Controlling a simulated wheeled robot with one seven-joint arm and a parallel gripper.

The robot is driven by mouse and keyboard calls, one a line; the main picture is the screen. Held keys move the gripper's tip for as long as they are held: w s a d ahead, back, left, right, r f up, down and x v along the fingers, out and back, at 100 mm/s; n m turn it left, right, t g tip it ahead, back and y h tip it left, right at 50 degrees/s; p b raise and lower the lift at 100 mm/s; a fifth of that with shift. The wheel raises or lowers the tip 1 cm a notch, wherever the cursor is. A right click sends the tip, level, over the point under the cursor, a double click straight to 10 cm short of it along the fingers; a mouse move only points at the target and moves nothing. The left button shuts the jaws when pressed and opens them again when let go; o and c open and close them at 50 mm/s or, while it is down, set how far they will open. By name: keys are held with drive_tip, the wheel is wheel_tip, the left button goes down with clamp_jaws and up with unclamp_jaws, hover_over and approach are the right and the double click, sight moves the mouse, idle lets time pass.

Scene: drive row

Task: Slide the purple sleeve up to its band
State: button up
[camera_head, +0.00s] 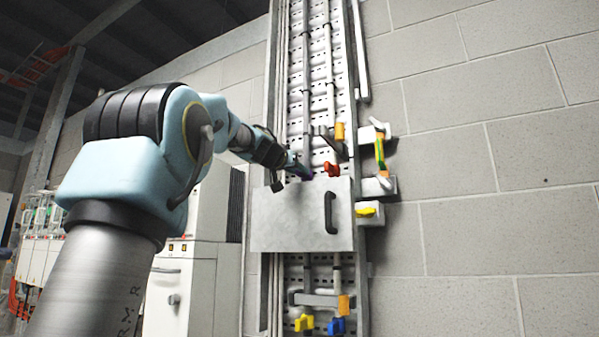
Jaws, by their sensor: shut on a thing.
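My gripper (302,172) is at the vertical rack, just above the grey cover box. It is shut on the purple sleeve (310,178), of which only a small dark purple patch shows beside the fingers. The sleeve sits around or against a grey vertical rod (306,110) that runs up the rack; the gripper hides most of it.
The grey cover box (285,225) with a black handle (330,212) lies right below the gripper. Yellow (304,322) and blue (337,325) knobs sit lower.

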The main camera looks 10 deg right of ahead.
clamp_jaws()
idle(0.8)
